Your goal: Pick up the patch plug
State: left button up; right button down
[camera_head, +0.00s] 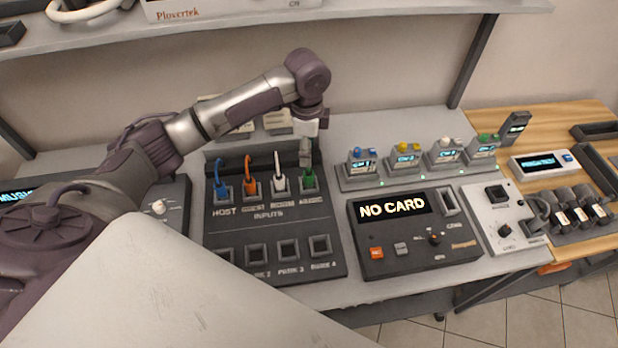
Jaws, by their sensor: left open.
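A dark patch panel (223,265) labelled INPUTS stands on the bench left of centre. Its upper row holds a blue plug (221,188), an orange plug (250,187), a white plug (279,183) and a green plug (308,181), each in its own socket. The lower row of sockets is empty. My left gripper (305,155) points down right above the green plug. It is open, and its fingers hide the green plug's upper part and cable. I cannot tell whether they touch it. My right gripper is out of view.
A dark unit reading NO CARD (400,255) stands right of the panel. Behind it a grey rack (415,178) holds several coloured-top modules. A grey mixer-like box (505,215) and a row of dark devices stand further right. A shelf (350,12) overhangs the back.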

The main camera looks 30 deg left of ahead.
pick_arm(q)
send_over(308, 173)
notch_tip(308, 173, down, 4)
jog(key=shift+a+f, duration=0.1)
jog(key=shift+f, duration=0.15)
jog(key=shift+f+p, duration=0.35)
jog(key=shift+f, duration=0.15)
jog(key=f+p, duration=0.1)
jog(key=f, duration=0.3)
jog(key=shift+d+f+p, duration=0.2)
jog(key=shift+p, duration=0.1)
jog(key=shift+f, duration=0.3)
jog(key=c, duration=0.9)
grip_shut()
